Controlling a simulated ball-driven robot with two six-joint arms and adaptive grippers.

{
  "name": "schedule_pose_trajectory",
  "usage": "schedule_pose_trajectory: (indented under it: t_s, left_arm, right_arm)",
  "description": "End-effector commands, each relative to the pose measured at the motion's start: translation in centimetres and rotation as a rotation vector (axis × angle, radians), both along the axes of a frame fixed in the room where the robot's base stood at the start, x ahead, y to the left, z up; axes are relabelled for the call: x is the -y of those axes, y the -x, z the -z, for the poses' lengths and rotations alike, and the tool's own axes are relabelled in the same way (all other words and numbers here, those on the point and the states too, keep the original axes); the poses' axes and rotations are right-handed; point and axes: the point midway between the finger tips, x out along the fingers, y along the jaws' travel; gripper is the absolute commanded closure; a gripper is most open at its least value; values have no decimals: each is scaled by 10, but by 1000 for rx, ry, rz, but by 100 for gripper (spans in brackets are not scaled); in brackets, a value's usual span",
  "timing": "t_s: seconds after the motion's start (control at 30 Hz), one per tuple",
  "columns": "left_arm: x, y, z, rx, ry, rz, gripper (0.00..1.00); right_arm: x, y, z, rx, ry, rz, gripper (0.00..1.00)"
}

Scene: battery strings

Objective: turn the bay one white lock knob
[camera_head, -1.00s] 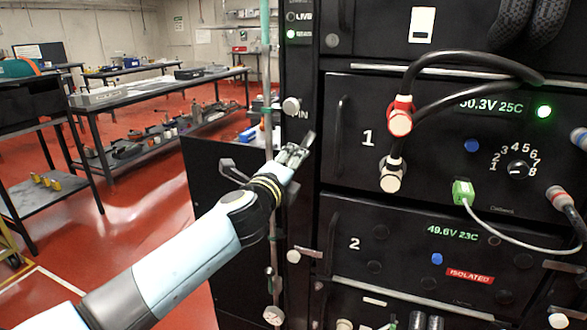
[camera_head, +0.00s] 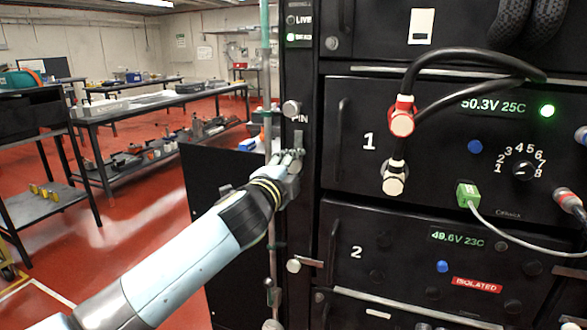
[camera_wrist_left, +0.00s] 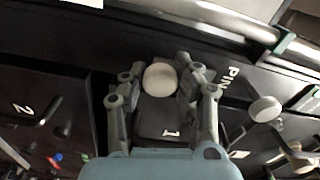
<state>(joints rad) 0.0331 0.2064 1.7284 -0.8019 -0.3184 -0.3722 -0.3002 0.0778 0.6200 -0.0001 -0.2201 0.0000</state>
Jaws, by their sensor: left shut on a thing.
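The bay one white lock knob (camera_wrist_left: 160,80) sits between the fingers of my left gripper (camera_wrist_left: 157,95) in the left wrist view. In the head view my left gripper (camera_head: 291,160) is at the rack's left post, beside bay one, and hides this knob. It is shut on the knob. A grey latch bar (camera_head: 299,139) stands upright just above the fingers. The bay one panel (camera_head: 350,175) carries a white "1". My right gripper is not in view.
Another pale knob (camera_head: 291,107) by the "PIN" label is just above my gripper. A vertical green and grey pipe (camera_head: 267,90) runs close by on the left. The bay two knob (camera_head: 293,266) is below. Black cables (camera_head: 450,58) cross bay one.

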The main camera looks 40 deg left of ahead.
Motion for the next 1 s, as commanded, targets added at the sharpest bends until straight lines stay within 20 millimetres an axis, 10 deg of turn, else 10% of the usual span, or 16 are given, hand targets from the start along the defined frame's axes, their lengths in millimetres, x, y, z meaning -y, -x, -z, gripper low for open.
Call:
schedule_pose_trajectory:
  t_s: [0.33,0.37,0.53,1.0]
  left_arm:
    - [0,1,2,-3,3,-1,100]
    - [0,1,2,-3,3,-1,67]
    - [0,0,1,-2,1,-1,45]
    - [6,24,1,-2,0,1,45]
  right_arm:
    - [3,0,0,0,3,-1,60]
    - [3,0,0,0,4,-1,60]
    - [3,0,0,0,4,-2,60]
    - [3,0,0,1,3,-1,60]
